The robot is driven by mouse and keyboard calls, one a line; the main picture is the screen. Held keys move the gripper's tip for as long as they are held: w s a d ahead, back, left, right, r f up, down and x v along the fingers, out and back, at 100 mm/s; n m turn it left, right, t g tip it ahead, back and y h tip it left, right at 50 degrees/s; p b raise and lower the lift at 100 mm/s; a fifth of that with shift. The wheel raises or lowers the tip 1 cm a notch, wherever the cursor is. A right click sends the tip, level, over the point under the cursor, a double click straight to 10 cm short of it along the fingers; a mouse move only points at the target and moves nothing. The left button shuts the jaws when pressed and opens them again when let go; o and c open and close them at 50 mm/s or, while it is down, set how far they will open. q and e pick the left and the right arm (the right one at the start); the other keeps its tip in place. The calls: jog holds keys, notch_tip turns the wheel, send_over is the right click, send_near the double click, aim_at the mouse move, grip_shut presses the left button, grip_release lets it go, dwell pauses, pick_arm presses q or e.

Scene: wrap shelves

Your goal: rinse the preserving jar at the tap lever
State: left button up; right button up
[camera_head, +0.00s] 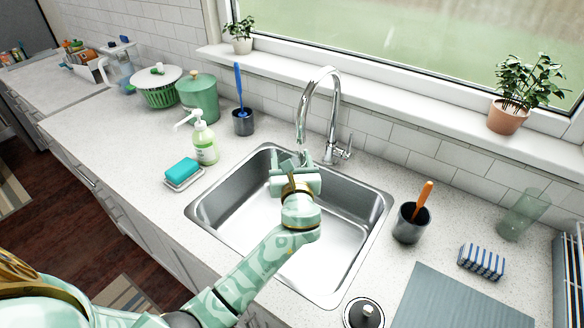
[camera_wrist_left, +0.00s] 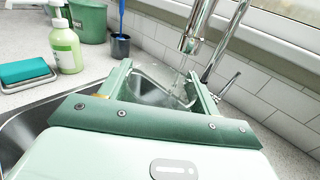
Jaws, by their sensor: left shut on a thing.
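My left gripper (camera_head: 291,163) is over the sink (camera_head: 232,212), below the spout of the chrome tap (camera_head: 333,115). The gripper is shut on a clear, glassy thing, which I take to be the preserving jar (camera_wrist_left: 160,88); it shows only faintly between the fingers in the left wrist view, and the hand hides it in the head view. Clear streaks, apparently water, hang below the tap spout (camera_wrist_left: 190,42). The tap lever (camera_head: 344,150) is at the right of the tap base, apart from the gripper. My right gripper is not in view.
A soap bottle (camera_head: 204,142) and teal sponge (camera_head: 182,171) stand left of the sink. A dark cup with an orange-handled brush (camera_head: 411,223), a clear glass (camera_head: 524,213) and a striped sponge (camera_head: 482,262) are to the right. The sink basin is otherwise clear.

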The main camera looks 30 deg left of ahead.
pick_arm(q)
jog(key=shift+s+r+p, duration=0.1)
jog(key=shift+s+p, duration=0.85)
jog(key=shift+s, duration=1)
jog(key=shift+s+a+p, duration=0.1)
jog(key=shift+s+p, duration=0.2)
jog(key=shift+s, duration=0.45)
jog(key=s+r+p, duration=0.3)
jog(key=s+p, duration=0.2)
jog(key=p, duration=0.1)
jog(key=shift+r, duration=0.4)
jog(key=shift+a, duration=0.1)
